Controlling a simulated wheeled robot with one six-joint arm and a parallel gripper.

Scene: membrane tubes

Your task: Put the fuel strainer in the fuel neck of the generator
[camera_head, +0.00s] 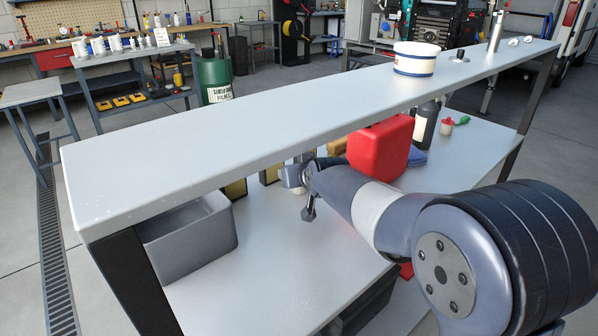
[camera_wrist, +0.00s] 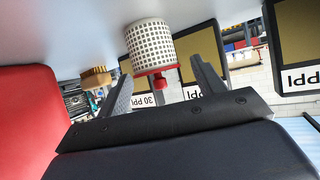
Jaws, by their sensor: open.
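In the wrist view, a white cylinder with a dark grid of holes and a red end (camera_wrist: 150,45), which looks like the fuel strainer, stands against the pale shelf surface. My gripper (camera_wrist: 160,70) is open, with its two dark fingers spread either side of the strainer's red end. I cannot tell whether they touch it. In the head view my arm reaches under the upper shelf, and the gripper end is mostly hidden. A red rounded body (camera_head: 378,150) sits on the lower shelf; it may be the generator's tank or a can. I see no fuel neck clearly.
Boards marked PPI (camera_wrist: 292,45) stand beyond the strainer. A grey bin (camera_head: 190,240) is at the lower shelf's left end. The long upper shelf (camera_head: 250,110) overhangs my arm; a white round tub (camera_head: 416,60) stands on it.

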